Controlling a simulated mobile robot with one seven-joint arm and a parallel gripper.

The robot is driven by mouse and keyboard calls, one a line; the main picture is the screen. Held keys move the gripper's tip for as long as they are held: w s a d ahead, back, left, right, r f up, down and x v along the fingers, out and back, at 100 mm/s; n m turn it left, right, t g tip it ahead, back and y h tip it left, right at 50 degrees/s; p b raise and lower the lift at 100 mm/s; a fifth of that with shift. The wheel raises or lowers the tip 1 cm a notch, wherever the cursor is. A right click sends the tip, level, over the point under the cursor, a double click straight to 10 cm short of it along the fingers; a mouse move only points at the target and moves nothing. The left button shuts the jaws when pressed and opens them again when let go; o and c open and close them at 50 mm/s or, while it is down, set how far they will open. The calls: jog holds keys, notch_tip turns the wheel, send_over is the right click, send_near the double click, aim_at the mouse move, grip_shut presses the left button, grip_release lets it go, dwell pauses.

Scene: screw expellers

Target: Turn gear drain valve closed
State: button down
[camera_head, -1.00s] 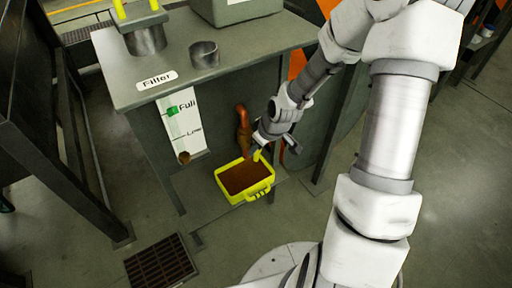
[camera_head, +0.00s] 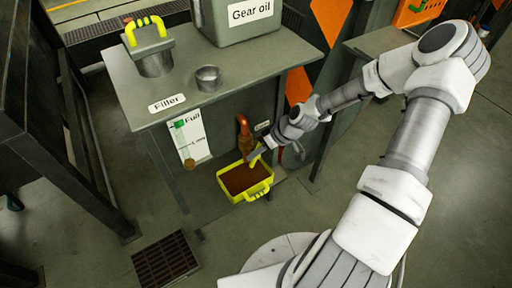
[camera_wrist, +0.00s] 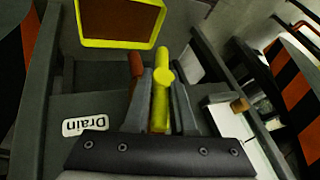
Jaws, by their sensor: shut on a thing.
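The gear drain valve shows in the wrist view as a yellow lever handle (camera_wrist: 161,98) with a round boss. My gripper (camera_wrist: 161,84) is shut on this handle, one grey finger on each side. In the head view my gripper (camera_head: 262,154) is at the valve, below the orange-brown drain pipe (camera_head: 244,132). The yellow handle (camera_head: 256,161) shows only in part there, above the tray. My gripper hides part of the valve body.
A yellow tray (camera_head: 263,189) of brown liquid sits below the valve. A level gauge (camera_head: 190,142) is to its left. Above are the "Filler" tabletop (camera_head: 130,82), a metal cup (camera_head: 208,78) and a gear oil can (camera_head: 240,30). A floor grate (camera_head: 165,261) lies at the front.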

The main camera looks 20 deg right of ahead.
jog(key=y, duration=0.3)
jog(key=shift+a+m+g, duration=0.1)
jog(key=shift+m+g, duration=0.2)
jog(key=shift+g, duration=0.1)
jog(key=y, duration=0.1)
jog(key=y+b, duration=0.1)
jog(key=m+y+b, duration=0.1)
jog(key=shift+f+g+y, duration=0.25)
jog(key=shift+g+y, duration=0.05)
jog(key=m+y+b, duration=0.1)
jog(key=y+b, duration=0.2)
jog(key=shift+y+b, duration=0.35)
jog(key=shift+y, duration=0.05)
jog(key=shift+r+m+y+b, duration=0.15)
jog(key=shift+m+y+b, duration=0.35)
jog(key=shift+y+b, duration=0.7)
jog(key=shift+r, duration=0.1)
jog(key=c, duration=0.8)
grip_release()
jog(key=shift+d, duration=0.2)
jog(key=s+d+f+p, duration=0.1)
jog(key=d+f, duration=0.1)
jog(key=d, duration=1.5)
jog(key=shift+f, duration=0.15)
